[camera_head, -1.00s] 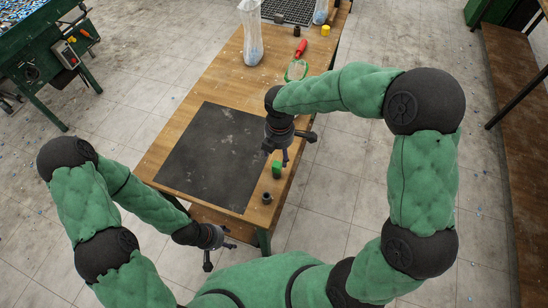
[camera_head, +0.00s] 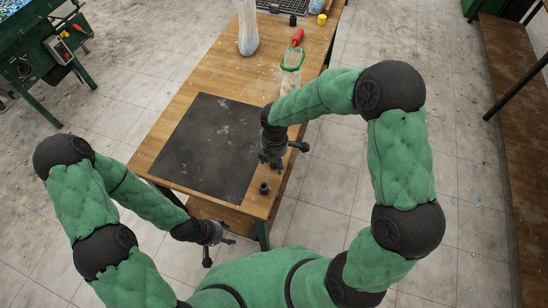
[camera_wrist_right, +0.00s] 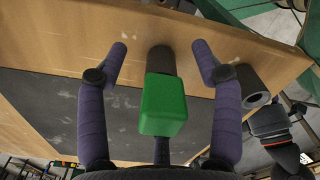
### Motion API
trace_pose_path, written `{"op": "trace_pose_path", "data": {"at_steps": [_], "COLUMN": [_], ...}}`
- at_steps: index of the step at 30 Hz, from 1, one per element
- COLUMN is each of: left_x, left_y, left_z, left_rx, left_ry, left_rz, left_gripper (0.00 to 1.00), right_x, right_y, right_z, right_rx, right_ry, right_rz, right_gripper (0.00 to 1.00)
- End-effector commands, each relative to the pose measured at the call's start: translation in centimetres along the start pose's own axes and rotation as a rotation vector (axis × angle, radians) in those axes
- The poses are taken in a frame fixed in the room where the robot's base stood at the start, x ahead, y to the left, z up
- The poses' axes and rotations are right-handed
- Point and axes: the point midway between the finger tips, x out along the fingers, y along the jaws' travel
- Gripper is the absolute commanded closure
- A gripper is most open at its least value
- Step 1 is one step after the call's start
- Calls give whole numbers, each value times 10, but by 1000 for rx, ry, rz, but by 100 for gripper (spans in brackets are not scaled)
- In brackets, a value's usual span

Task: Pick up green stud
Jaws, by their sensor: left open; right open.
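The green stud (camera_wrist_right: 163,105) shows in the right wrist view as a green block with a dark grey cylinder behind it. It lies between the two purple-padded fingers of my right gripper (camera_wrist_right: 159,47), with visible gaps to both sides. In the head view my right gripper (camera_head: 276,163) is open over the near right part of the table, and mostly hides the stud (camera_head: 273,162). My left gripper (camera_head: 213,242) is open and empty, off the table's near edge.
A dark hollow cylinder (camera_head: 264,187) stands close to the stud, near the table's corner. A black mat (camera_head: 207,145) covers the table's near part. A green-rimmed clear container (camera_head: 292,61), a red-handled tool (camera_head: 297,37) and a clear bag (camera_head: 247,30) are further back.

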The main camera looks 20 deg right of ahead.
Motion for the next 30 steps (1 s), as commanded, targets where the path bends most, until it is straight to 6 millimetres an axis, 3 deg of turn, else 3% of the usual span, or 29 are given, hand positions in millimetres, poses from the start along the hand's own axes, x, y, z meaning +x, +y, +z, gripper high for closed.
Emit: {"op": "trace_pose_path", "data": {"at_steps": [4, 11, 23, 30], "left_x": [-1, -1, -2, -12], "left_y": [0, 0, 1, 4], "left_z": [0, 0, 0, 0], "left_rx": [0, 0, 0, 0], "left_ry": [0, 0, 0, 0], "left_rz": [0, 0, 0, 0], "left_gripper": [43, 43, 43, 43], "right_x": [-1, -1, -4, -40], "right_y": [0, 0, 1, 2], "right_z": [0, 0, 0, 0], "right_rx": [0, 0, 0, 0], "right_ry": [0, 0, 0, 0], "right_rz": [1, 1, 2, 6], "right_gripper": [34, 99, 100, 100]}}
